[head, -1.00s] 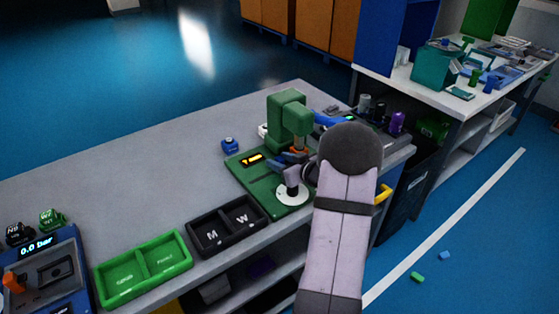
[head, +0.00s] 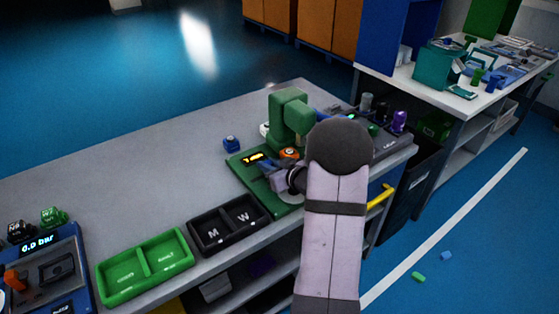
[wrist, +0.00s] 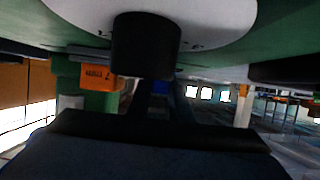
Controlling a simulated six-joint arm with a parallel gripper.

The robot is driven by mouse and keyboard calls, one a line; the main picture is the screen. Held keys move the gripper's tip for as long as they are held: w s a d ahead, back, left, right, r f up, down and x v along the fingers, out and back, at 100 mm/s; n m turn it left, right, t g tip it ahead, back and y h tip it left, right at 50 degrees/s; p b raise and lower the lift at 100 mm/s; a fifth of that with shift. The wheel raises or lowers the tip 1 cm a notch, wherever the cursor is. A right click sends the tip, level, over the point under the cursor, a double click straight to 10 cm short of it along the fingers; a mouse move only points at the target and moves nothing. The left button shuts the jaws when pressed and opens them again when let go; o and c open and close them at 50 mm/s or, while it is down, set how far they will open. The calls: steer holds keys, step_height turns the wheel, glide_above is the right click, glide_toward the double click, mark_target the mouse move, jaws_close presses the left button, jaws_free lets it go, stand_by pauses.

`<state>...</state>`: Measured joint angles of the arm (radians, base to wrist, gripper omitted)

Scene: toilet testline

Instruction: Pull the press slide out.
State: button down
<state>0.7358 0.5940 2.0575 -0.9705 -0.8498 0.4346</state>
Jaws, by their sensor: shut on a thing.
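The green press (head: 289,110) stands on its green base plate (head: 240,165) near the table's right end. My gripper (head: 272,178) is at the front of the press, low over the base plate. In the wrist view a black knob (wrist: 146,45) stands on a white round plate (wrist: 215,20), in front of my gripper (wrist: 155,100). My gripper is shut, seemingly on this knob; the contact is dark and hard to see.
A black two-part tray (head: 228,225) marked M and W lies just left of the press. A green tray (head: 145,266) and a blue pressure unit (head: 45,270) are farther left. A small blue piece (head: 231,144) sits behind. Bottles (head: 399,121) stand at right.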

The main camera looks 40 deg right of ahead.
mark_target(253, 181)
steer(key=a, duration=0.6)
steer(key=shift+b, duration=0.3)
steer(key=c, duration=1.6)
jaws_free()
steer(key=shift+d, duration=0.1)
steer(key=shift+s+r, duration=0.25)
steer(key=shift+s, duration=0.2)
steer(key=shift+v, duration=3.15)
